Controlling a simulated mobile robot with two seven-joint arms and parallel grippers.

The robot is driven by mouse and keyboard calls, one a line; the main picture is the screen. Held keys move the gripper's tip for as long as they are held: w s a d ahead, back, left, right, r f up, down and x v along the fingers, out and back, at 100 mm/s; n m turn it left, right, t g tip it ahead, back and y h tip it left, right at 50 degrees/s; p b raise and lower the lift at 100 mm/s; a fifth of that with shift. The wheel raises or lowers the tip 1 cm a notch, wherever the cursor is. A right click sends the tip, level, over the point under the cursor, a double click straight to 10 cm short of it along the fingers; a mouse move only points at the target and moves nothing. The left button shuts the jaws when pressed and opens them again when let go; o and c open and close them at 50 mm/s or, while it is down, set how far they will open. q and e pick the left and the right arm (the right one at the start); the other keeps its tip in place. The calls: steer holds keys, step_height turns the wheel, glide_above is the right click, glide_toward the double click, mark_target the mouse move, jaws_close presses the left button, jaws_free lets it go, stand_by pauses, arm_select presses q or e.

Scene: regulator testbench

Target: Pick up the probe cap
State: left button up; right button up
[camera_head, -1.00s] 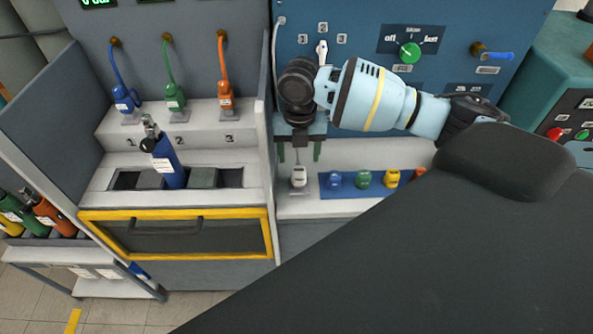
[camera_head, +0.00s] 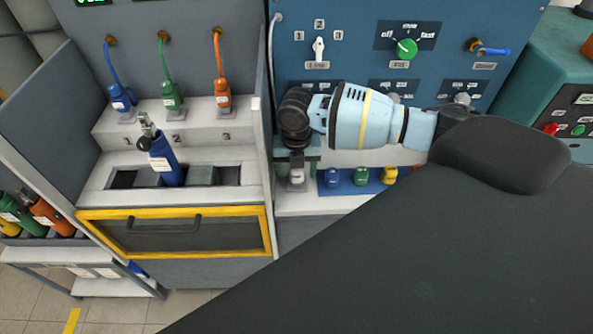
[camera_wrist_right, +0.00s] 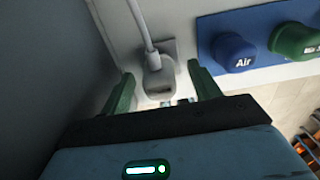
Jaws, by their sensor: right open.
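The probe cap, as I take it, is the small grey-white piece (camera_head: 296,178) at the left end of the white shelf in the head view. In the right wrist view it (camera_wrist_right: 158,82) stands with a pale cable rising from its top. My right gripper (camera_head: 298,170) is right above and around it, pointing down. In the wrist view its two green fingers (camera_wrist_right: 162,76) are open, one on each side of the cap, with visible gaps. The arm hides part of the cap from the head. My left gripper is not in view.
A blue rack with blue (camera_head: 332,177), green (camera_head: 361,176) and yellow (camera_head: 389,175) caps sits right of the probe cap. The blue one, marked Air (camera_wrist_right: 235,52), is close to the right finger. A grey partition (camera_wrist_right: 40,60) stands close on the left.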

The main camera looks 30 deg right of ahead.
steer(key=shift+c, duration=0.3)
steer(key=c, duration=1)
steer(key=shift+c, duration=0.2)
steer(key=shift+r, duration=0.15)
steer(key=shift+r, duration=0.55)
step_height(320, 180, up, 2)
steer(key=shift+r, duration=0.2)
steer(key=s+a+r, duration=0.1)
steer(key=s+a, duration=0.3)
steer(key=s, duration=1.1)
steer(key=shift+s+a+r+p, duration=0.15)
steer(key=shift+s+p, duration=0.1)
steer(key=shift+p, duration=0.2)
